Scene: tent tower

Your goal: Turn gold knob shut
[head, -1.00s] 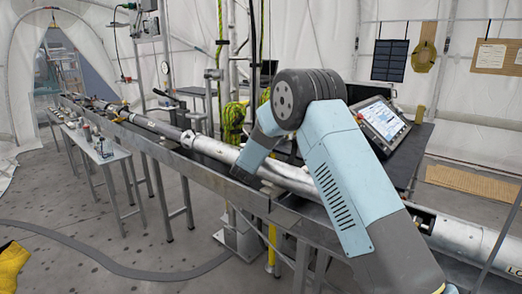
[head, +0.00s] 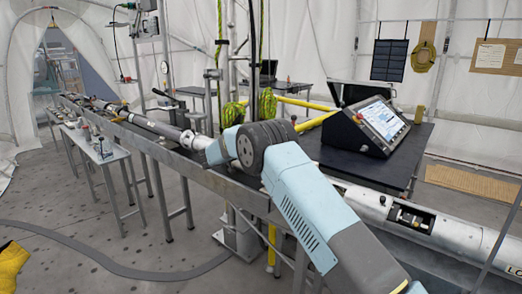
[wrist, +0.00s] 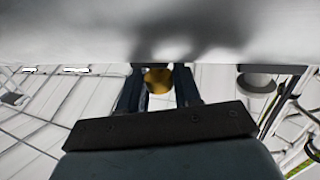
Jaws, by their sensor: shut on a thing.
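The gold knob (wrist: 158,80) shows in the wrist view, just under a large pale surface (wrist: 160,30). It sits between the two dark fingers of my gripper (wrist: 159,88), which are closed in on its sides. I cannot make out the knob or the fingers in the head view, where my arm reaches over the long silver pipe. The knob's turn angle cannot be read.
The silver pipe runs on a grey metal rail (head: 195,168) across the scene. A black table (head: 350,165) with a tilted screen console (head: 382,120) stands behind. A narrow bench (head: 110,155) with small items is at left. The floor at left is mostly open.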

